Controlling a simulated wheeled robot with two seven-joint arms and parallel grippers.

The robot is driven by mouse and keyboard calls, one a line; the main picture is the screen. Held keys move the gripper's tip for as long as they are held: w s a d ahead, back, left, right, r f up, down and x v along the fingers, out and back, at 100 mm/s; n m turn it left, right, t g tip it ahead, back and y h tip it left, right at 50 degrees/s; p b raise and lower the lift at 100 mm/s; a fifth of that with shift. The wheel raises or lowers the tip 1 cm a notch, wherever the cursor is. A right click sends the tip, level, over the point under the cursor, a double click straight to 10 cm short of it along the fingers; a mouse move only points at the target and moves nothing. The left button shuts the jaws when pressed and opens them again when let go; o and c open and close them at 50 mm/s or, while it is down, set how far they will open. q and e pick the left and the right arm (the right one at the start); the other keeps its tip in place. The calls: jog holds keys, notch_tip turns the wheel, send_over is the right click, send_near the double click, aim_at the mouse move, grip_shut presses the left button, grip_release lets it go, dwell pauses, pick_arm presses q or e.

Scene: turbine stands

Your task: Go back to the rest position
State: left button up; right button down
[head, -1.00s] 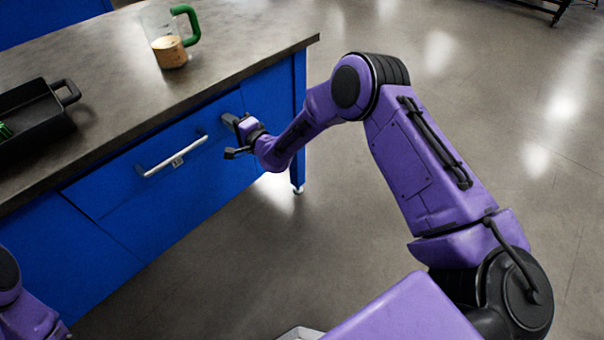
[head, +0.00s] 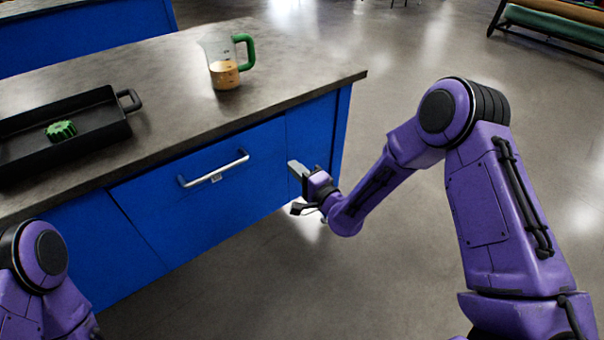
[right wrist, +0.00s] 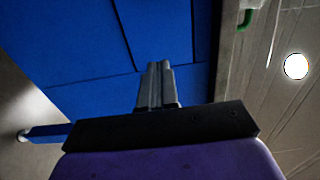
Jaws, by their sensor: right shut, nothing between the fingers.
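My right gripper (head: 297,172) is shut and empty, in front of the blue cabinet front to the right of the drawer handle (head: 213,169). In the right wrist view its fingers (right wrist: 157,85) are together, with the blue cabinet (right wrist: 100,40) behind them. I cannot tell the exact gap to the cabinet. My left arm (head: 42,270) shows only in part at the lower left of the head view; its gripper is out of the picture.
A glass jug (head: 224,75) with a green handle and orange contents stands on the grey worktop (head: 175,110). A black tray (head: 128,117) with a green ridged piece (head: 61,131) lies at left. The drawer is shut. Open floor (head: 420,230) lies to the right.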

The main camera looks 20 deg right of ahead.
jog(key=s+d+f+n+g+h+p, duration=0.1)
jog(key=s+d+f+n+g+h, duration=0.25)
jog(key=s+f, duration=0.45)
jog(key=s+d+f+n+g+h+p, duration=0.2)
jog(key=s+d+f+g, duration=0.15)
jog(key=s+f, duration=0.45)
jog(key=s+d+n+g+h+p, duration=0.1)
jog(key=s+d+g+p, duration=0.1)
jog(key=s, duration=0.9)
jog(key=s+d+n+g+h+p, duration=0.1)
jog(key=s+g, duration=0.4)
jog(key=s, duration=0.7)
jog(key=shift+d+h+p, duration=0.4)
jog(key=shift+d+h, duration=0.15)
jog(key=shift+d, duration=0.25)
